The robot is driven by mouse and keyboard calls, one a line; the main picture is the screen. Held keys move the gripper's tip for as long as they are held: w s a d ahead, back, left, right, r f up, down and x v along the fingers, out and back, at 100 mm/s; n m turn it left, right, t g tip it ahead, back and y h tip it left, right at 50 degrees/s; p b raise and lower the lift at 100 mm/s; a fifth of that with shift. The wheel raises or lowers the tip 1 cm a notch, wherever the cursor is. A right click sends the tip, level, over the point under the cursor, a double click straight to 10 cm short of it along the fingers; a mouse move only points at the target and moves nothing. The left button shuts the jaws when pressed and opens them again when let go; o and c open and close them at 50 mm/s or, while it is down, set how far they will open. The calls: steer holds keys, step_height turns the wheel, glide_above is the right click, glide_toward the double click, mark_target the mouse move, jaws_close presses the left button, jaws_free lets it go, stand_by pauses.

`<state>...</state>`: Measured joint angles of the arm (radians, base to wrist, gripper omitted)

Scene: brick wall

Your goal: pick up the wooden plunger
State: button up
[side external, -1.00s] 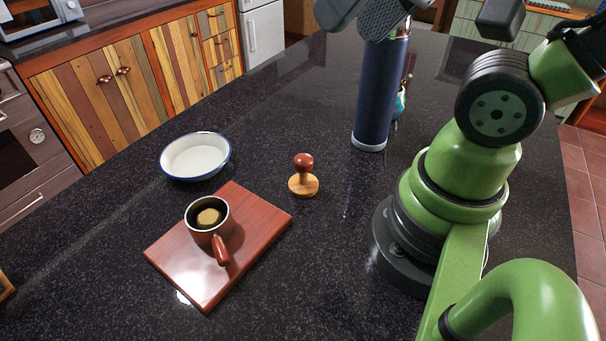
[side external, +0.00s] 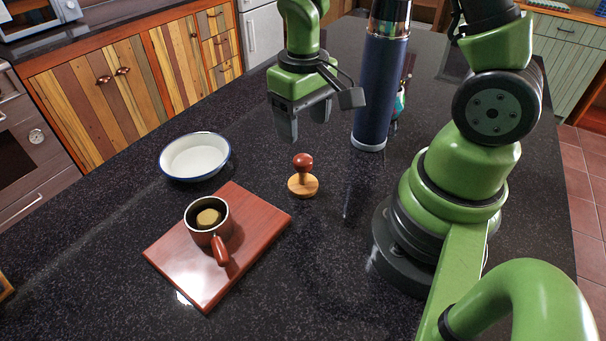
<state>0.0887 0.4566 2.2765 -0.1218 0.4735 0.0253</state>
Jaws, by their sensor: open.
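The wooden plunger (side external: 303,184) stands upright on the dark counter, with a round light-wood base and a dark red-brown knob. My gripper (side external: 304,122) points down above and behind the plunger in the side view, apart from it. Its two fingers are spread, with nothing between them.
A red-brown board (side external: 188,275) at the front left bears a small dark pot (side external: 207,237) with a red handle. A white dish with a blue rim (side external: 195,156) lies behind it. A tall blue flask (side external: 376,95) stands right of my gripper. The dark counter (side external: 320,260) is clear around the plunger.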

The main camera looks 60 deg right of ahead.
mark_target(302, 157)
steer(key=shift+a+f, duration=0.15)
steer(key=shift+f, duration=3.75)
steer(key=shift+c, duration=0.5)
steer(key=c, duration=0.9)
